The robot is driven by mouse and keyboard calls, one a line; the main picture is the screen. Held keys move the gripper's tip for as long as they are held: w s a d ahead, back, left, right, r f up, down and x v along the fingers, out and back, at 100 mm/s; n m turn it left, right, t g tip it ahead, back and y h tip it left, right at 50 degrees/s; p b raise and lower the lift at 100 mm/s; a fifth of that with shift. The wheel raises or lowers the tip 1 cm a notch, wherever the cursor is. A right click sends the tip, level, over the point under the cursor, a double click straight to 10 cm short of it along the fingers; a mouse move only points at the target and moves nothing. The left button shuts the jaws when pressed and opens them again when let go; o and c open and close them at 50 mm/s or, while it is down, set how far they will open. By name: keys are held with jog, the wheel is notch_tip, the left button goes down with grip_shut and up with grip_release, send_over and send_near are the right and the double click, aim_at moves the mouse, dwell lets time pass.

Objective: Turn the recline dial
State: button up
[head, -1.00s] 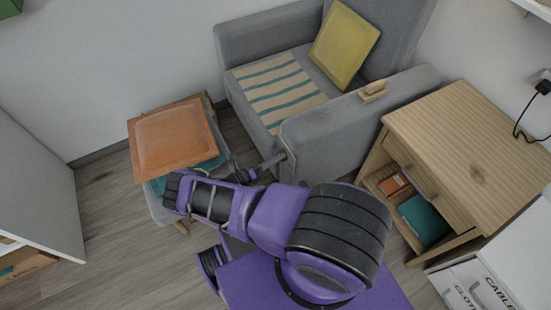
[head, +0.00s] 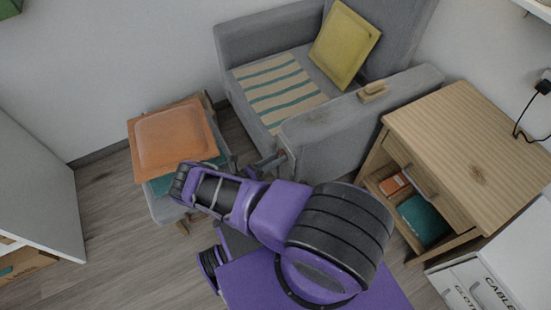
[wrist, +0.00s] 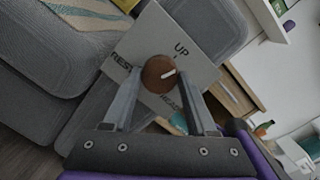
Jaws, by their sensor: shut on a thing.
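The recline dial (wrist: 155,76) is a round brown knob with a white pointer mark, on a pale square plate (wrist: 196,65) in the wrist view. The plate reads "UP", "REST" and a third label partly hidden by a finger. The pointer aims right in the picture, a little below the "UP" tick. My gripper (wrist: 161,79) is shut on the dial, one finger on each side. In the head view my gripper (head: 272,162) is at the front end of the grey armchair's near armrest (head: 330,125); the dial is hidden there.
A wooden cabinet (head: 470,140) with an open shelf stands close on the right. A yellow pillow (head: 345,45) and a striped cloth (head: 275,90) lie on the chair. Floor is clear at lower left.

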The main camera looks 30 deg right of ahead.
jog(key=shift+f+m+g+h, duration=0.1)
jog(key=shift+m+g+h, duration=0.2)
jog(key=shift+m, duration=3.5)
jog(key=o, duration=1.4)
jog(key=shift+c, duration=0.2)
